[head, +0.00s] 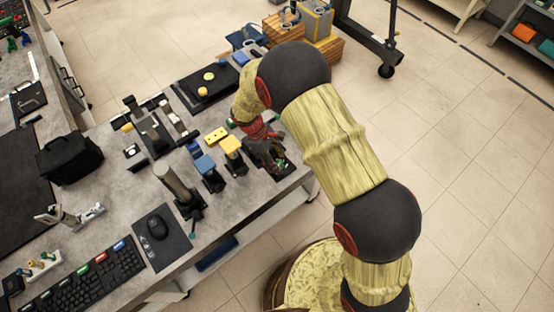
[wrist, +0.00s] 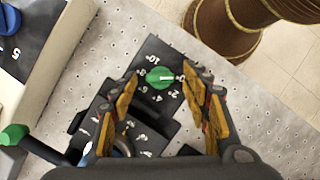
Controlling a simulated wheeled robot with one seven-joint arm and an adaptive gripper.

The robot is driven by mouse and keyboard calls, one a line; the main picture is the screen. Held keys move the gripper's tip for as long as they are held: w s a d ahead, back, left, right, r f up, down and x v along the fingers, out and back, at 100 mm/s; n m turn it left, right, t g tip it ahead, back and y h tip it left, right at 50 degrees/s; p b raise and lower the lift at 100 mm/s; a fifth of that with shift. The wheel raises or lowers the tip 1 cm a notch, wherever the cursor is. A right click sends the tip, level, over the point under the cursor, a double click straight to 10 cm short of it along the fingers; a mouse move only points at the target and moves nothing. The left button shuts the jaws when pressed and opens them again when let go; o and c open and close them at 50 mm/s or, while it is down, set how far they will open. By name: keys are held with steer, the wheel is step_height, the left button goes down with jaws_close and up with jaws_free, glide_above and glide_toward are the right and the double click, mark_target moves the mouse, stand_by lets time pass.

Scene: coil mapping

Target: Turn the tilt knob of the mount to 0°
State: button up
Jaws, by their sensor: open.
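A round green knob (wrist: 160,77) with a white pointer line sits on a black plate (wrist: 152,50) in the wrist view. White numbers ring part of it, "10" at the upper left and smaller ones below. The line points to the right in the picture; I cannot read an exact value. My gripper (wrist: 161,84) is open, its yellow-padded fingers on either side of the knob, with gaps visible. In the head view my gripper (head: 262,136) is low over the black mount (head: 277,168), largely hiding it. A second green knob (wrist: 13,134) is at the left edge.
Blue (head: 206,168) and yellow (head: 231,146) topped devices stand close left of the mount in the head view. A grey cylinder (head: 178,184) stands further left. The bench edge is close on the right, with open floor beyond.

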steer(key=v, duration=1.2)
stand_by(0.3)
steer(key=s+d+r+m+t+y+b, duration=0.4)
steer(key=s+d+r+m+t+b, duration=0.3)
steer(key=s+d+r+m, duration=0.7)
steer(key=shift+s+d+r, duration=2.8)
steer(key=shift+s+r, duration=1.2)
steer(key=shift+r, duration=0.4)
